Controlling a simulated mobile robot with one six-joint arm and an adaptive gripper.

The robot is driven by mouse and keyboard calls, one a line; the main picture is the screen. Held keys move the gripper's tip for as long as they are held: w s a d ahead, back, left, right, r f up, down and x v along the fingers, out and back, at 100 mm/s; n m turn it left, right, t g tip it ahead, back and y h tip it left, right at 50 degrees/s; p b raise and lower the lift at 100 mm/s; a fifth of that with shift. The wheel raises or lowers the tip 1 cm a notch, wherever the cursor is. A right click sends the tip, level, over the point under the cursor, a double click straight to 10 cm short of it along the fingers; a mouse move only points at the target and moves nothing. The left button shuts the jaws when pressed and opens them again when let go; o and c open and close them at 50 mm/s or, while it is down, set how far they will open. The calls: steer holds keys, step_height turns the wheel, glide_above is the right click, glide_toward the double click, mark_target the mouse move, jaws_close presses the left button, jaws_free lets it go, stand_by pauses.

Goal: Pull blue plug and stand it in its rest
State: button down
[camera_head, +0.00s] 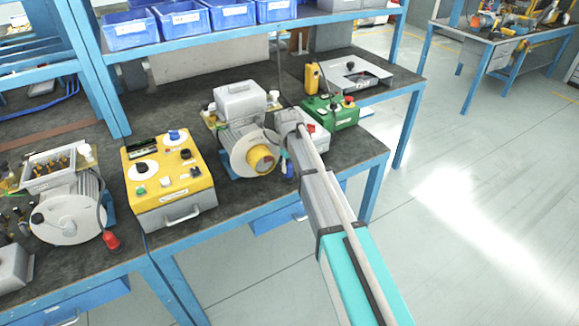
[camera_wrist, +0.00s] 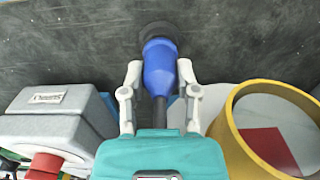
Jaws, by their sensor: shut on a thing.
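The blue plug (camera_wrist: 159,68) is between the two fingers of my gripper (camera_wrist: 159,78) in the wrist view. Its dark cable runs back toward my gripper's palm. A dark grey round part (camera_wrist: 157,33) is at the plug's far end, over the dark bench top; I cannot tell whether it is the plug's own face or a rest under it. In the head view a small blue piece (camera_head: 289,169) shows low beside the blower's yellow ring (camera_head: 262,158), near the bench front. My arm hides most of the gripper there.
The yellow ring (camera_wrist: 225,125) is close on the right in the wrist view, and a grey box (camera_wrist: 55,112) with a red knob on the left. A yellow control box (camera_head: 170,178) and a green box (camera_head: 330,112) stand on the bench (camera_head: 235,205).

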steer(key=shift+f, duration=0.25)
steer(key=shift+c, duration=1.3)
jaws_free()
steer(key=shift+r, duration=0.15)
